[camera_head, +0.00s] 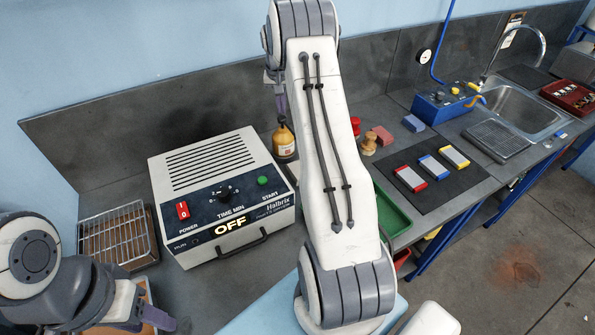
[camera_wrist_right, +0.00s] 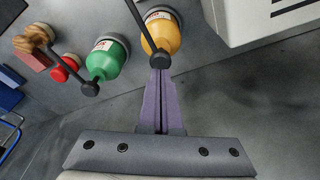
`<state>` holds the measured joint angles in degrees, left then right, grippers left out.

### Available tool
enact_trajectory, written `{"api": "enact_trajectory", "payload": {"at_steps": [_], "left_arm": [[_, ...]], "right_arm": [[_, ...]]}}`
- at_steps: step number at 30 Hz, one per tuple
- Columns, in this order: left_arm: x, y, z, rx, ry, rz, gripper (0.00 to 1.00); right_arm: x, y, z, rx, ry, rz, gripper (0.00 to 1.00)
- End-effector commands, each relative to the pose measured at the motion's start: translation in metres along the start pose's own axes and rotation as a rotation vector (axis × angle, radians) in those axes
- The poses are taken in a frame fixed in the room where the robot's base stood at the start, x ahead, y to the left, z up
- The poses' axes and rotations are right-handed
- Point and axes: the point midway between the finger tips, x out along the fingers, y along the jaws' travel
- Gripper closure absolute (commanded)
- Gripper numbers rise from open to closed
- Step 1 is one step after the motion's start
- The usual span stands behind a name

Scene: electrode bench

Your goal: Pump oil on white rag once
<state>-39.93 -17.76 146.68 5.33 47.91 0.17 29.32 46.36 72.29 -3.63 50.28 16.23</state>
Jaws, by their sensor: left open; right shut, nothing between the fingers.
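In the right wrist view the yellow bottle (camera_wrist_right: 165,33) has a dark rod ending in a round black knob (camera_wrist_right: 160,60). My right gripper (camera_wrist_right: 160,74) is shut and empty, its purple fingertips overlapping that knob; I cannot tell whether they touch. In the head view my right gripper (camera_head: 282,110) is close above the bottle, partly hidden by my arm. My left gripper (camera_head: 150,321) is open at the lower left, partly cut off. I cannot make out a white rag.
The machine (camera_head: 220,175) reads OFF. A wire basket (camera_head: 117,238) is to its left. A dark mat (camera_head: 437,177) with coloured blocks and a sink (camera_head: 525,108) are to the right.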

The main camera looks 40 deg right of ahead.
Motion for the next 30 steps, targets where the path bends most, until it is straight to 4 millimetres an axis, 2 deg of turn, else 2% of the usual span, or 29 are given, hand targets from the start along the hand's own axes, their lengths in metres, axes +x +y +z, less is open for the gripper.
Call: {"api": "enact_trajectory", "payload": {"at_steps": [11,30], "left_arm": [[0.001,0.000,0.000,0.000,0.000,0.000,0.50],[0.013,-0.001,0.001,0.000,0.000,0.000,0.50]], "right_arm": [[0.001,0.000,0.000,0.000,0.000,0.000,1.00],[0.023,0.000,0.005,0.000,-0.001,0.000,1.00]]}}
